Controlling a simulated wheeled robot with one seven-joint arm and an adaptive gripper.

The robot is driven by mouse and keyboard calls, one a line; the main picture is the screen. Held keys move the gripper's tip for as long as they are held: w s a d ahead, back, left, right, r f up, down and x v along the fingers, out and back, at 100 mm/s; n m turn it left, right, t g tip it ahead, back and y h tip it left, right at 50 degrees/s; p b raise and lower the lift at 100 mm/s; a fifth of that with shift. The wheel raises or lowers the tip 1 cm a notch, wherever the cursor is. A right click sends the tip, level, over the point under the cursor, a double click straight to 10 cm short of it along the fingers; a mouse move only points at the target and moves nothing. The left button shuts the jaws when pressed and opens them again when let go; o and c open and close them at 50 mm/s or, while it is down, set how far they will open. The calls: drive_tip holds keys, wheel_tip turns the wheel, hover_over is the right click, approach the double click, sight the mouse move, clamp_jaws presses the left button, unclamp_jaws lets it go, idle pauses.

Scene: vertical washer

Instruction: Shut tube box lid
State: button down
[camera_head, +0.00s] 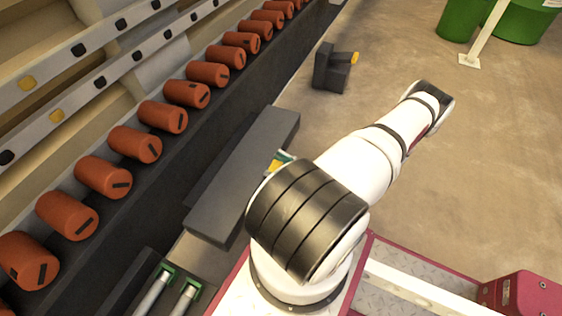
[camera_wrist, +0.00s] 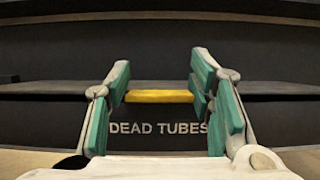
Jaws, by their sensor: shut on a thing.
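The dark grey tube box (camera_wrist: 60,125) carries white "DEAD TUBES" lettering on its front in the wrist view. Its lid (camera_head: 235,185) is a long grey slab in the middle of the head view. A yellow handle (camera_wrist: 160,96) sits on the lid's front edge, above the lettering. My gripper (camera_wrist: 160,88) has its two green-padded fingers at the two ends of the handle and is shut on it. In the head view my gripper (camera_head: 283,158) shows only partly, at the lid's right side, with my arm covering the rest. I cannot tell how far the lid is open.
A row of orange cylinders (camera_head: 148,144) lines the machine's dark side at left. Another dark box with a yellow part (camera_head: 330,70) stands farther back. Tubes in green-ended holders (camera_head: 170,285) lie at the lower left. Green bins (camera_head: 490,18) stand at the upper right.

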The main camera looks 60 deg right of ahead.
drive_tip(key=shift+a+f, duration=0.1)
drive_tip(key=shift+f, duration=0.15)
idle(0.3)
drive_tip(key=c, duration=0.7)
unclamp_jaws()
drive_tip(key=s, duration=0.5)
drive_tip(key=s+d+f, duration=0.1)
drive_tip(key=s, duration=0.5)
drive_tip(key=s+f, duration=0.1)
drive_tip(key=s, duration=0.4)
drive_tip(key=shift+s+d, duration=0.2)
drive_tip(key=shift+s, duration=0.1)
